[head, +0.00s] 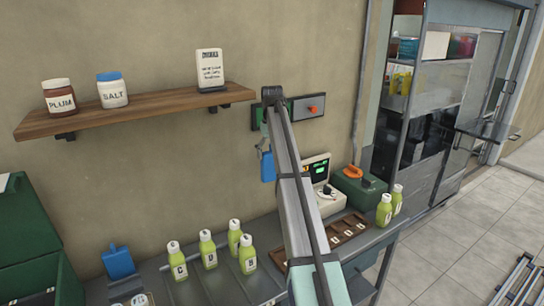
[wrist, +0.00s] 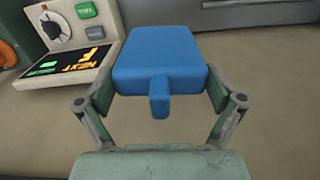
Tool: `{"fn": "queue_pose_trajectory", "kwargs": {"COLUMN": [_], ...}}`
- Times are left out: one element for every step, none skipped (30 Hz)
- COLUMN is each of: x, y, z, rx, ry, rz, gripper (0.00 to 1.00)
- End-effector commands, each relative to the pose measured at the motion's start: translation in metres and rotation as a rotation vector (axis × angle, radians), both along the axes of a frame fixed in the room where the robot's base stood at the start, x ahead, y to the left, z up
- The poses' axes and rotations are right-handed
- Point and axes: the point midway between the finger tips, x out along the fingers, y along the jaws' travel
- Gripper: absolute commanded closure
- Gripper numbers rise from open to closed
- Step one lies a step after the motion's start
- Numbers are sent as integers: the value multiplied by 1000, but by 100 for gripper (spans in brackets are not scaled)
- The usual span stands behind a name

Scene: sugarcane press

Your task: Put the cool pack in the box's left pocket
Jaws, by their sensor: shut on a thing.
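A blue cool pack (wrist: 160,58) with a short tab is between the two fingers of my gripper (wrist: 161,92) in the wrist view. My gripper is shut on its sides. In the head view the held pack (head: 267,166) hangs under my gripper (head: 264,143), above the bench and in front of the wall. A second blue pack (head: 118,263) rests at the left of the bench. A dark green box (head: 22,215) stands at the left edge with its lid raised; it is cut off by the picture, and I cannot make out its pockets.
Several green bottles (head: 208,249) stand on the bench (head: 210,288). A brown slotted tray (head: 350,228), a device with a lit display (head: 318,172) and a green case (head: 357,188) are to the right. A wooden shelf (head: 140,108) with jars juts from the wall.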

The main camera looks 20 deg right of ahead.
Motion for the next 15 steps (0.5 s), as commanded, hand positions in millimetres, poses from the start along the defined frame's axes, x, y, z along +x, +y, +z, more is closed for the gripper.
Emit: {"fn": "queue_pose_trajectory", "kwargs": {"x": [0, 0, 0, 0, 0, 0, 0, 0, 0, 0, 0, 0, 0, 0, 0], "y": [0, 0, 0, 0, 0, 0, 0, 0, 0, 0, 0, 0, 0, 0, 0], "z": [2, 2, 2, 1, 1, 1, 1, 1, 0, -2, -4, -9, -13, -18, -25], "rx": [0, 0, 0, 0, 0, 0, 0, 0, 0, 0, 0, 0, 0, 0, 0], "ry": [0, 0, 0, 0, 0, 0, 0, 0, 0, 0, 0, 0, 0, 0, 1], "rz": [0, 0, 0, 0, 0, 0, 0, 0, 1, 2, 4, 9, 13, 20, 30], "gripper": [76, 76, 76, 76, 76, 76, 76, 76, 76, 76, 76, 76, 76, 76, 76]}}
